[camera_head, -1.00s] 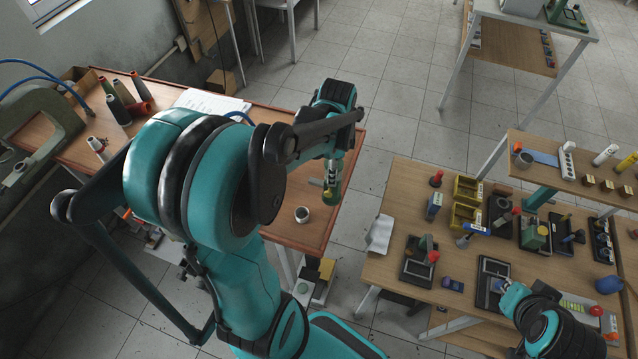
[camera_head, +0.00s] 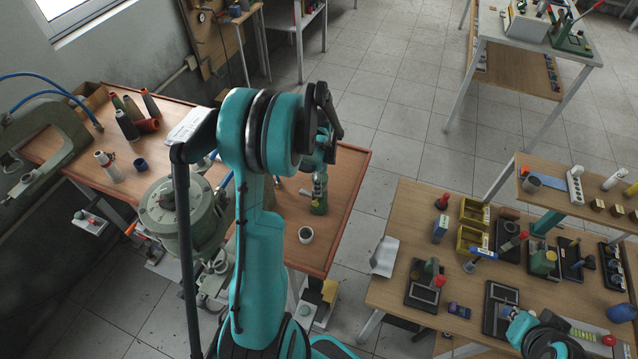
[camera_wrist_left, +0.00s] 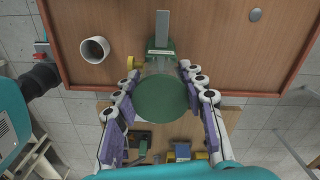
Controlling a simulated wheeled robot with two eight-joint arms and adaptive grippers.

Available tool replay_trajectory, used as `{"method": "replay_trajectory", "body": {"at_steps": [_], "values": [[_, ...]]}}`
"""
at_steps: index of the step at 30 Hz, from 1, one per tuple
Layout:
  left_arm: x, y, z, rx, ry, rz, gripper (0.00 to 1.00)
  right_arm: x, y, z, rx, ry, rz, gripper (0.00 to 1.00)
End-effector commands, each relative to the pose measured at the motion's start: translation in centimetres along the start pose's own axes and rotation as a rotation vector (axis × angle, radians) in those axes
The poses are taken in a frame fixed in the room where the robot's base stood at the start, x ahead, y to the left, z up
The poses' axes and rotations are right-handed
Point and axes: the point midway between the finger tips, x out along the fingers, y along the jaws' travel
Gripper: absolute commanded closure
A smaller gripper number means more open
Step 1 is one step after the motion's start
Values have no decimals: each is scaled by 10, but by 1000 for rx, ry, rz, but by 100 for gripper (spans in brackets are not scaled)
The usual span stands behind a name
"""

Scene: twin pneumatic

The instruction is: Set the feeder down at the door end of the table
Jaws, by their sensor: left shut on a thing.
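The feeder, a green round-bodied piece with a grey bar and a yellow knob, shows in the left wrist view (camera_wrist_left: 163,98). My left gripper (camera_wrist_left: 158,72) is shut on it, with a finger on each side. In the head view the feeder (camera_head: 319,205) is over the right part of the red-brown table (camera_head: 338,225), beyond a small white cup (camera_head: 305,235). I cannot tell whether its base touches the top. My left arm hides part of this table. My right gripper (camera_head: 516,326) is low at the right, over the light wooden table; its jaws are unclear.
Spools (camera_head: 127,125) and a white sheet (camera_head: 190,124) lie on the red-brown table's left part. A grey-green machine (camera_head: 180,215) stands at its front. The light wooden table (camera_head: 395,290) at right carries yellow bins (camera_head: 472,238) and fixtures. Tiled floor separates the tables.

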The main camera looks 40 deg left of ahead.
Motion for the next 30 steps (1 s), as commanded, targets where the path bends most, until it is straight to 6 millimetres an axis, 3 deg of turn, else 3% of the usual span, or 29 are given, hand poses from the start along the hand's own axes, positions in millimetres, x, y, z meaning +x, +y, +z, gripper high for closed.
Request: {"method": "replay_trajectory", "body": {"at_steps": [12,13,15,25,30], "values": [[7,0,0,0,0,0,100,4,0,3,0,0,0,100],[7,0,0,0,0,0,57,4,0,3,0,0,0,100],[6,0,0,0,0,0,39,3,0,2,0,0,0,100],[5,0,0,0,0,0,39,2,0,1,0,0,0,100],[-13,0,0,0,0,0,39,-2,0,-2,0,0,0,100]]}}
